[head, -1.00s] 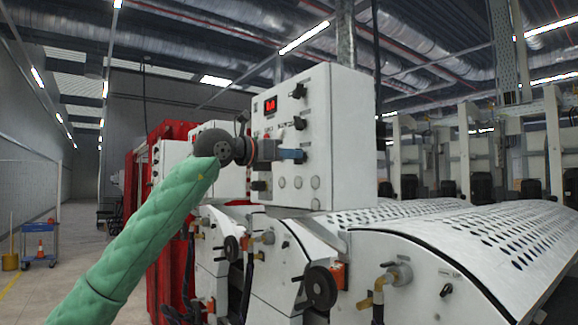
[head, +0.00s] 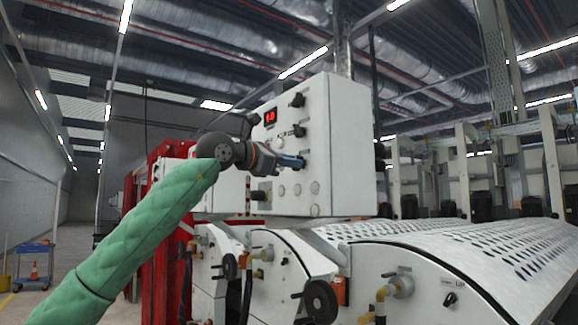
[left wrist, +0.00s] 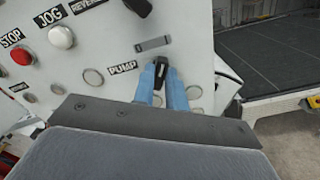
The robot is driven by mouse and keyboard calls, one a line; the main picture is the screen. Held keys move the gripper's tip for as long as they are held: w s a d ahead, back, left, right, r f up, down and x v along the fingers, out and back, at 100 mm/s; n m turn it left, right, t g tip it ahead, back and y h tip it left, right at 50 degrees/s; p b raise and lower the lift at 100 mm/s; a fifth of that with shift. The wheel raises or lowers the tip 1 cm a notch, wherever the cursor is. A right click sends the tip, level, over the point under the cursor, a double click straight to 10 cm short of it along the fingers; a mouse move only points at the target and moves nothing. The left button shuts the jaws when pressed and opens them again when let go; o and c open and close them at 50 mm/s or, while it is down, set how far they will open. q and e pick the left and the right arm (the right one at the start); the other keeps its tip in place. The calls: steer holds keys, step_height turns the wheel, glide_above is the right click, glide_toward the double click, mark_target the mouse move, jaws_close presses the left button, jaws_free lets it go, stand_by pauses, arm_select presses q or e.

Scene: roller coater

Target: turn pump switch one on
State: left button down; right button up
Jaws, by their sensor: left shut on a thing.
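The pump switch is a small black knob (left wrist: 160,73) beside the "PUMP" label (left wrist: 122,68) on the white control box (head: 340,150). In the left wrist view the blue fingers of my left gripper (left wrist: 162,85) stand on either side of this knob and are shut on it. The knob's lower part is hidden between the fingers. In the head view my left gripper (head: 291,161) reaches the front of the box from the left, and the knob is too small to make out clearly. My right gripper is not in view.
Black knobs and a red display (head: 270,116) sit above the gripper. A red stop button (left wrist: 22,56) and a white jog button (left wrist: 62,37) lie left of the switch. White perforated covers (head: 460,250) spread below right. A blue cart (head: 35,255) stands far left.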

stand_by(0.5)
arm_select(q)
steer(key=c, duration=1.4)
jaws_free()
steer(key=shift+c, duration=0.2)
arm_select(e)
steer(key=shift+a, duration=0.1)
